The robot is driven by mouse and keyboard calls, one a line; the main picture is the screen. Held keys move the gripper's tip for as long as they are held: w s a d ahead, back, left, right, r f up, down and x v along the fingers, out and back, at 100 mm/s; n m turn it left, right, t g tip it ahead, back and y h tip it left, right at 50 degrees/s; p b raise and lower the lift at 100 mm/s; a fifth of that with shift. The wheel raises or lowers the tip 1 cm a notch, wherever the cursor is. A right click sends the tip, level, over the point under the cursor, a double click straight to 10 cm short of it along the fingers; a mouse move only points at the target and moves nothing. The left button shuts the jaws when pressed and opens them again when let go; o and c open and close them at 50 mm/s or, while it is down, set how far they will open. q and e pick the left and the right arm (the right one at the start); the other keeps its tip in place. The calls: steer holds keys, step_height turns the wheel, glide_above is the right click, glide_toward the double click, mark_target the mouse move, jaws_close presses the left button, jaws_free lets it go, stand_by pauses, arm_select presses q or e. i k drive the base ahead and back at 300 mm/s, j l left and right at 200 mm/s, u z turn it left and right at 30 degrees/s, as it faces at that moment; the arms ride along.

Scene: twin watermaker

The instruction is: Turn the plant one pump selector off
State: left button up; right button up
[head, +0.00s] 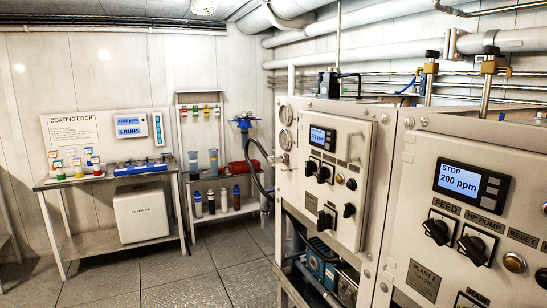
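Two white control panels stand on the right in the head view. The nearer panel (405,225) has a lit display (470,182) reading STOP and 200 ppm. Below it are a black FEED selector (437,230) and a black HP PUMP selector (476,246). Its plate (423,279) reads PLANT, but I cannot read the number surely. The farther panel (345,145) has a smaller lit display (322,138), with two black selectors (311,167) (323,174) below it and another (325,220) lower down. Its labels are too small to read. Neither gripper is in view.
Pipes and brass valves (490,70) run above the panels. A blue pump (320,265) sits below the farther panel. A bench (110,178) with bottles and a white box (143,215) stands at the back left. The tiled floor (185,275) in front is clear.

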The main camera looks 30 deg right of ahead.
mark_target(324, 173)
steer(key=i+j, duration=0.15)
steer(key=i, duration=2.1)
steer(key=z, duration=0.45)
steer(key=i+z, duration=0.15)
steer(key=z, duration=0.25)
steer(key=i+z, duration=0.1)
steer(key=z, duration=0.8)
steer(key=i+j+z, duration=0.1)
steer(key=z, duration=0.35)
